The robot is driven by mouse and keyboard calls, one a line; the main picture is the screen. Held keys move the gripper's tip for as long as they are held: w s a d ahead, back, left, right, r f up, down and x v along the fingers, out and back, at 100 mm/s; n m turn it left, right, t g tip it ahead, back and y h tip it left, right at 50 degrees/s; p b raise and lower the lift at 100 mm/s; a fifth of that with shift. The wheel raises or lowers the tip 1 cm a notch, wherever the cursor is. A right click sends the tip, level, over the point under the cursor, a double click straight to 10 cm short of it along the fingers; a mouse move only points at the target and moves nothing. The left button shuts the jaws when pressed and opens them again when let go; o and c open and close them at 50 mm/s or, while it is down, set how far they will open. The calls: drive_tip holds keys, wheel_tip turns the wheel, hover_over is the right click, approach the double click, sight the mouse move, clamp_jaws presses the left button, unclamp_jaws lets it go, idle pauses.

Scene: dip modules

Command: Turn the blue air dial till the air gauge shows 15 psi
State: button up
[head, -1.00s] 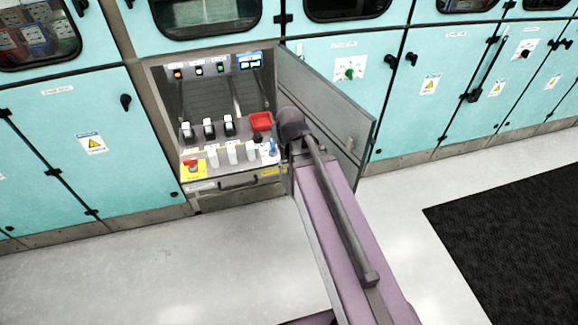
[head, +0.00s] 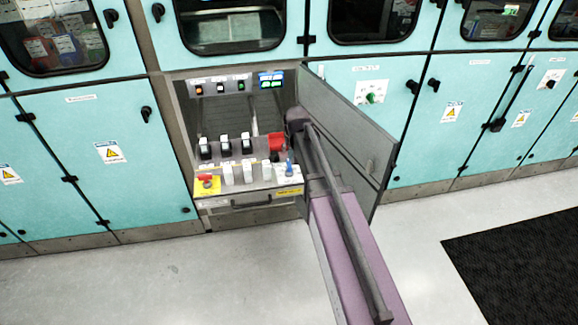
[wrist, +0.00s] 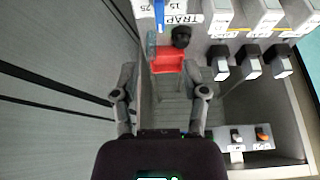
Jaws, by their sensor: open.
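The blue air dial (head: 289,166) stands upright at the right end of the pulled-out panel in the head view. In the wrist view the blue dial (wrist: 160,14) is cut off by the top edge, beside a printed scale with 15 and 25. The likely air gauge is a small lit display (head: 271,80) at the top right of the recess; its figures are too small to read. My gripper (wrist: 172,66) is open and empty, its fingers apart on either side of the red box and short of the blue dial. In the head view my arm hides the gripper.
A red box (wrist: 168,61) and a black knob (wrist: 181,37) lie near the dial. The open cabinet door (head: 346,130) stands close to the right of my arm.

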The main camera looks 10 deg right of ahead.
sight(289, 163)
drive_tip(key=shift+f, duration=0.1)
idle(0.4)
drive_tip(key=b+x, duration=1.2)
drive_tip(key=x, duration=0.1)
drive_tip(key=shift+w+f+b, duration=0.2)
drive_tip(key=shift+b, duration=0.15)
idle(0.4)
clamp_jaws()
